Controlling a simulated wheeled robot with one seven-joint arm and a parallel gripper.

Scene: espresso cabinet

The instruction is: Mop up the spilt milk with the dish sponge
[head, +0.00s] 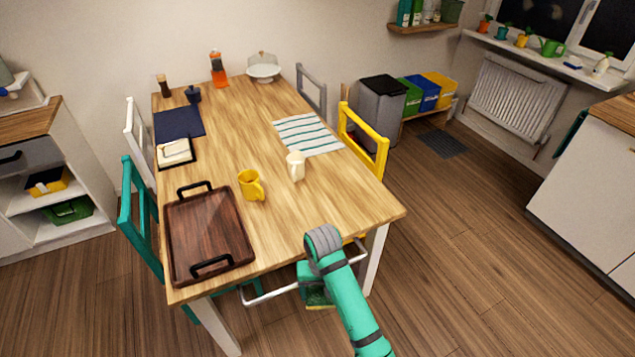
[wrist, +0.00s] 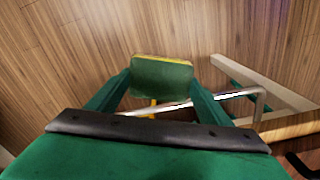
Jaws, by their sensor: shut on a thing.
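My gripper (wrist: 161,88) is shut on the dish sponge (wrist: 162,80), which has a dark green face and a yellow edge. In the wrist view the sponge is between both fingertips with wooden floor behind it. In the head view my gripper (head: 318,292) is low beside the near edge of the table (head: 330,215), partly hidden by my own arm. I cannot make out any spilt milk in either view. A cream jug (head: 296,166) stands upright on the table.
A pale bar (head: 270,296) passes near my gripper.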

